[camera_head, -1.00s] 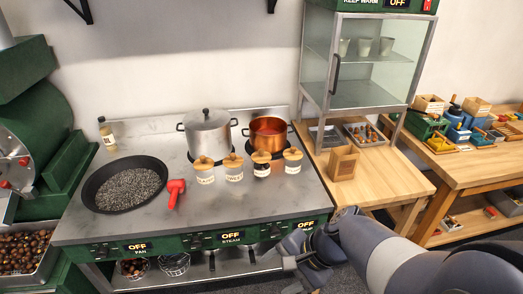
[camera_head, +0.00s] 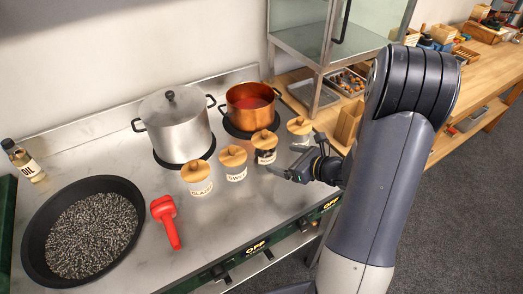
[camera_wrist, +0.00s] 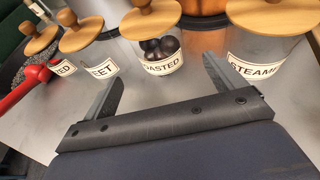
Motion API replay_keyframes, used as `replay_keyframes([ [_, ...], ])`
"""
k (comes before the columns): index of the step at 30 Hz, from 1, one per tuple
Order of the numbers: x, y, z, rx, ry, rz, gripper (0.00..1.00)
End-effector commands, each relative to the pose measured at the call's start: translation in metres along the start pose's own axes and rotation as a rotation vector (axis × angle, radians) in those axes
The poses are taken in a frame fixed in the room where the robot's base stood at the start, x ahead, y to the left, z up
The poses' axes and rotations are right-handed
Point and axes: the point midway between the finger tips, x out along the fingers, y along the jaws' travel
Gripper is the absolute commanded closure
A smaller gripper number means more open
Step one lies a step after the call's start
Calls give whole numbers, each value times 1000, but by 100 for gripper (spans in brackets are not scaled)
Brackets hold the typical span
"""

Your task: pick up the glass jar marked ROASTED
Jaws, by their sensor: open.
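The ROASTED jar (camera_head: 265,154) is a small clear glass jar with a round wooden lid, standing on the steel counter in a row of similar jars. In the wrist view the ROASTED jar (camera_wrist: 163,66) shows dark chestnuts inside and a white label with its first letter cut off. My gripper (camera_head: 284,174) is near it, on its front side. In the wrist view my gripper (camera_wrist: 162,72) is open, its fingers pointing toward the jar, which appears between the tips but beyond them. Nothing is held. The top of the lid is cut off.
The SWEET jar (camera_head: 235,168) stands left of it, the GLAZED jar (camera_head: 198,185) further left, and the STEAMED jar (camera_wrist: 262,58) close on the right. A copper pot (camera_head: 250,112) and steel pot (camera_head: 176,130) stand behind.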

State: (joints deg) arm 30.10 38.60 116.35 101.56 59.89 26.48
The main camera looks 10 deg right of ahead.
Motion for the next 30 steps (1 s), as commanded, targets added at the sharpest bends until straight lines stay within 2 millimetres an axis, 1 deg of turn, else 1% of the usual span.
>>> replay_keyframes([
  [1,9,2,0,-1,2,6,10],
  [3,20,1,1,-1,2,5,10],
  [6,30,1,1,-2,1,5,10],
  [11,39,1,2,-3,2,4,10],
  [13,46,0,3,-2,3,5,10],
  [21,81,-1,4,-4,2,5,10],
  [25,88,-2,4,-2,2,2,10],
  [30,88,-2,3,-3,2,2,10],
])
